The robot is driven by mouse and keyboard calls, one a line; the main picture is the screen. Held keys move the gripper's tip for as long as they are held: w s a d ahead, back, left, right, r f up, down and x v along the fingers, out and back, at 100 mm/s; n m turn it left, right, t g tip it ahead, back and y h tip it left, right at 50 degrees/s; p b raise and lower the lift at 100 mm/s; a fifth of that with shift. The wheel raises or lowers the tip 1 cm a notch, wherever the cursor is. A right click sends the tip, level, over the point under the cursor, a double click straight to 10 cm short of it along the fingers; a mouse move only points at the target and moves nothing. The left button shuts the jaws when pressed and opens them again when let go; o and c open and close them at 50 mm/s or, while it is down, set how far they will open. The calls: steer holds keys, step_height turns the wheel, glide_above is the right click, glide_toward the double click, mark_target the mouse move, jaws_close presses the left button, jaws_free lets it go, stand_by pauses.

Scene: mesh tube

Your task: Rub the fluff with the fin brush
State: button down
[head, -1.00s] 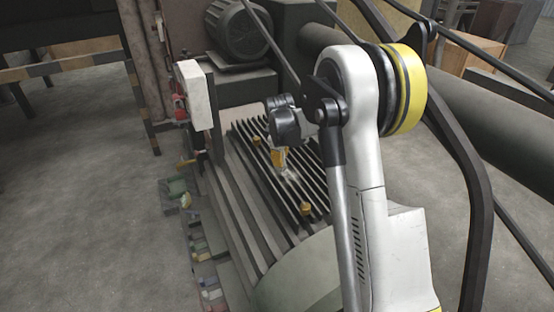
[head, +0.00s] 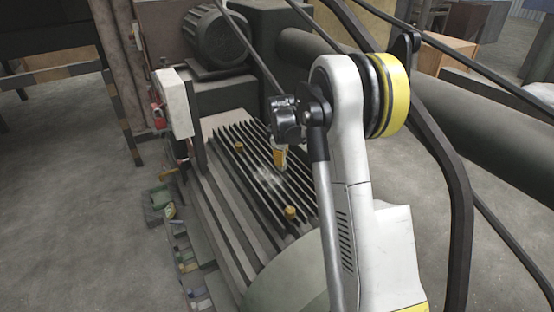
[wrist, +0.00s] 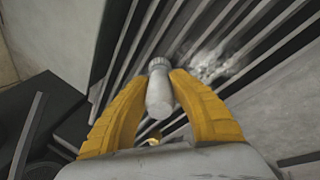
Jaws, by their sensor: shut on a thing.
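My gripper (head: 280,160) is above the dark finned plate (head: 250,140) in the head view. In the wrist view its yellow fingers (wrist: 165,80) are shut on the fin brush (wrist: 158,92), a pale grey cylinder with a ribbed end pointing at the fins. I cannot tell whether its end touches them. The fluff (head: 268,183), a whitish patch on the fins, lies just below and left of the gripper in the head view. In the wrist view the fluff (wrist: 213,62) is right of the brush's ribbed end, apart from it.
Yellow knobs (head: 291,212) stand on the finned plate. A pale box on a post (head: 174,103) stands to its left, and a ribbed motor (head: 218,40) behind. Dark bars (head: 455,170) and a large pipe (head: 355,78) are at the right. Floor at left is mostly open.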

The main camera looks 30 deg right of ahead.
steer(key=shift+w, duration=0.9)
steer(key=shift+a+r, duration=0.1)
steer(key=shift+a, duration=5.6)
steer(key=shift+r, duration=0.1)
steer(key=shift+r+p, duration=1.9)
steer(key=shift+r, duration=1)
step_height(320, 180, up, 3)
steer(key=shift+p, duration=0.95)
